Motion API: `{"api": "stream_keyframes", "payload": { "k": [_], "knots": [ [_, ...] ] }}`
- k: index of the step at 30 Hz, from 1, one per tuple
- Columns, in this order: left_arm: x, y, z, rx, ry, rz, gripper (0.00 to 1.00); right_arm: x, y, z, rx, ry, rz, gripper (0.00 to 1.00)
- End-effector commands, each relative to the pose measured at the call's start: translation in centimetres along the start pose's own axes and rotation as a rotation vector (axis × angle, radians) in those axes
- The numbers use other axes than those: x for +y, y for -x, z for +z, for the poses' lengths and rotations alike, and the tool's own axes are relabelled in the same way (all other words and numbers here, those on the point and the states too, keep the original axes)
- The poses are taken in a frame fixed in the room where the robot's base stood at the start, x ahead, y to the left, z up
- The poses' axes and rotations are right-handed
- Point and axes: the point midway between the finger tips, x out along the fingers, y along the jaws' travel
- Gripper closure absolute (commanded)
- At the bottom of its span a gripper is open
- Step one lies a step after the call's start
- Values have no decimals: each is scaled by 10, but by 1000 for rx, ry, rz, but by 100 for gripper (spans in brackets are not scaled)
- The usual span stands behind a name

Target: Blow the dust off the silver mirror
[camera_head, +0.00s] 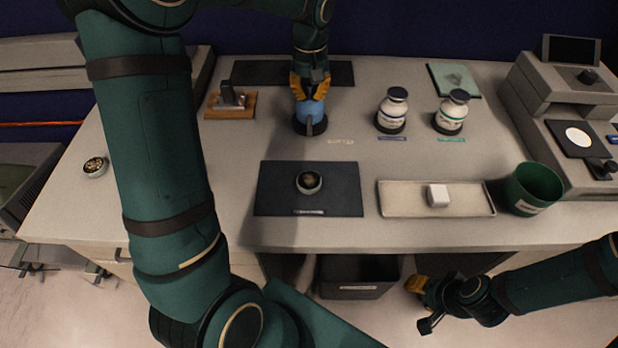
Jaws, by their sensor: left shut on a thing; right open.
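My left gripper (310,88) reaches down from the back of the table. Its orange fingers are shut on a blue bulb blower (311,112), which is at a round dark stand (301,127); I cannot tell whether it is lifted. A small round pale-rimmed piece with a dark, speckled face (309,182) sits on the dark mat (270,200) at front centre, apart from the gripper. A similar round piece (95,167) lies at the far left. I cannot tell which is the silver mirror. My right gripper (420,305) is open and empty, low in front of the table.
A wooden block with a metal fitting (232,104) stands back left. Two white bottles (391,112) (452,113) stand right of the blower. A pale tray (400,200) holds a white block (438,195). A green bin (533,188) and grey instrument (545,100) are at the right.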

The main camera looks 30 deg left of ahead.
Motion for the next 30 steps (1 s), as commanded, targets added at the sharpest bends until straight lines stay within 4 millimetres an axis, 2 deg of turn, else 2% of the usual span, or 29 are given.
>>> {"api": "stream_keyframes", "payload": {
  "k": [19, 30],
  "knots": [
    [0, 38, 0, 0, 0, 0, 100, -11, 30, -3, 0, 0, 0, 53],
    [0, 39, 0, 0, 0, 0, 100, -11, 30, -3, 0, 0, 0, 53]
  ]
}}
